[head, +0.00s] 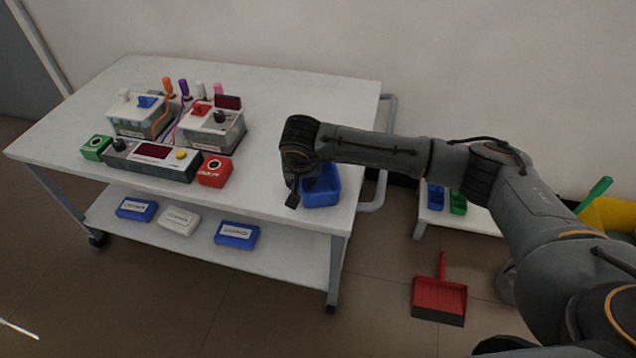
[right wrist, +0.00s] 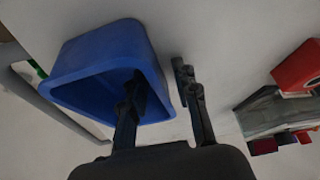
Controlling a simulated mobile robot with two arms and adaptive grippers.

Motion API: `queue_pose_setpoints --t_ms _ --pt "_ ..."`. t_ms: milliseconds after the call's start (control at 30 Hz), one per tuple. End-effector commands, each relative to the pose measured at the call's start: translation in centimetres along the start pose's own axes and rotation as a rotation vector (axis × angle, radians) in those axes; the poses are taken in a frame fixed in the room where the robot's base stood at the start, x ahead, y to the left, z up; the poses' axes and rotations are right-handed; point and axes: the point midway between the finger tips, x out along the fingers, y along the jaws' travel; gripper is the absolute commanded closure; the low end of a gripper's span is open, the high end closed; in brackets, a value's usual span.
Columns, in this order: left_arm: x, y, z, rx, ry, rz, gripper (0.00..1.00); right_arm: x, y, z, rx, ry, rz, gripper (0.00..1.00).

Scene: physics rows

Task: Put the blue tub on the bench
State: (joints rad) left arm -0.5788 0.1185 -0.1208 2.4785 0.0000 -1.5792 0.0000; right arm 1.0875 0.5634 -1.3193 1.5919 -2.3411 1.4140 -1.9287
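The blue tub (head: 322,192) is on the white bench top (head: 262,172), near its front right corner, and looks upright. It also shows in the right wrist view (right wrist: 105,50), with its open mouth toward the camera. My right gripper (head: 296,192) is at the tub's left side. In the right wrist view, its fingers (right wrist: 163,98) are apart, one over the tub's inside and one outside, with the tub's wall between them. A gap shows beside the wall, so the fingers do not look closed on it. My left gripper is out of view.
Devices with cables (head: 150,155), a green box (head: 96,148) and a red box (head: 214,171) stand on the bench's left half. Blue and white boxes (head: 179,219) lie on the lower shelf. A red dustpan (head: 439,297) and a low white stand (head: 470,218) are to the right.

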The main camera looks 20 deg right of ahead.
Motion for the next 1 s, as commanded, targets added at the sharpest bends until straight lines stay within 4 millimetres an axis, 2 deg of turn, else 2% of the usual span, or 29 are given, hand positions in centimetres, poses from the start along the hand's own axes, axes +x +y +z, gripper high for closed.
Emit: queue_pose_setpoints --t_ms 300,433,467,1000 --pt "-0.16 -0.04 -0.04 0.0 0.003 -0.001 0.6 0.01 0.01 0.0 0.0 0.0 0.0 0.72" --pt "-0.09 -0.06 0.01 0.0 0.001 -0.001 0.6 0.01 0.01 0.0 0.0 0.0 0.0 0.98" --pt "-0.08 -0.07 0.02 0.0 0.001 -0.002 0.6 0.01 0.01 0.0 0.0 0.0 0.0 1.0" --pt "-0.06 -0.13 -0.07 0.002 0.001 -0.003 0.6 -0.3 0.0 -0.12 0.0 0.0 0.0 1.0"
